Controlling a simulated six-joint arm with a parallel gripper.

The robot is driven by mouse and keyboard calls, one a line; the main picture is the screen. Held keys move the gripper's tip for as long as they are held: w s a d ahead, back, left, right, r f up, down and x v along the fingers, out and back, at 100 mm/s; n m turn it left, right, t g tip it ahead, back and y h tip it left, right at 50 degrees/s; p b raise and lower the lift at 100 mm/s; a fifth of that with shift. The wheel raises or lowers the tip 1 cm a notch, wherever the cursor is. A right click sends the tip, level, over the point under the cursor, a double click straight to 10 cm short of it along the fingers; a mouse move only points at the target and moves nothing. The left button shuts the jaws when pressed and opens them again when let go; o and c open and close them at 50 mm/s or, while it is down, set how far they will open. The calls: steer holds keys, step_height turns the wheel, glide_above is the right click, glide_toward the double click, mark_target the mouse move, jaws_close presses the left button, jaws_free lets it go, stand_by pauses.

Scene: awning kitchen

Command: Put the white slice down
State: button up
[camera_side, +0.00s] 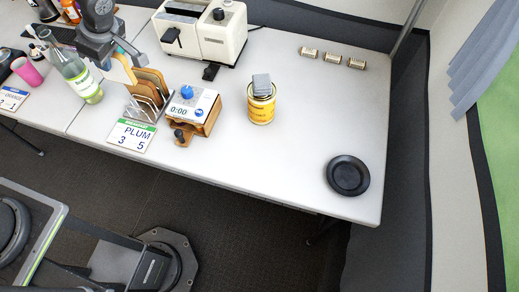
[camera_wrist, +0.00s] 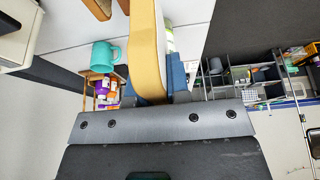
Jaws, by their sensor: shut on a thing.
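My gripper (camera_side: 118,54) is shut on a pale slice with a tan crust (camera_side: 123,70), at the upper left of the side view. In the wrist view the slice (camera_wrist: 147,50) stands edge-on between the blue fingertips (camera_wrist: 157,88). In the side view its lower edge is close to the left end of a wire toast rack (camera_side: 137,112). I cannot tell whether it is in the rack or above it. Browner slices (camera_side: 150,86) stand upright in the rack, to the right of the held slice. A black plate (camera_side: 348,175) lies empty at the table's right end.
A cream toaster (camera_side: 225,40) stands behind the rack. A timer with a blue knob (camera_side: 190,105), a PLUM sign (camera_side: 132,135) and a green bottle (camera_side: 80,75) are close by. A yellow tin (camera_side: 261,108) stands mid-table with a grey block on top. The table around the plate is clear.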

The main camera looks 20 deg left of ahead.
steer(key=shift+r, duration=0.75)
steer(key=shift+d+r, duration=0.25)
steer(key=shift+d, duration=0.05)
steer(key=w+d+m+t+h, duration=0.25)
steer(key=d+m+h, duration=0.45)
steer(key=d+m, duration=2.35)
steer(key=shift+s+d+f+n+t+h, duration=0.1)
steer(key=shift+s+d+f+n, duration=0.55)
steer(key=shift+d+f, duration=1.95)
steer(key=shift+s+d+f+n+t+h, duration=0.15)
steer(key=shift+s+d+f+n, duration=0.5)
steer(key=shift+d+f, duration=1.95)
steer(key=shift+s+d+f+n+t+h, duration=0.1)
steer(key=shift+s+d+f+n, duration=0.55)
steer(key=shift+d+f, duration=1.95)
steer(key=shift+s+a+f, duration=0.2)
steer(key=shift+a+f, duration=0.05)
steer(key=shift+f, duration=0.1)
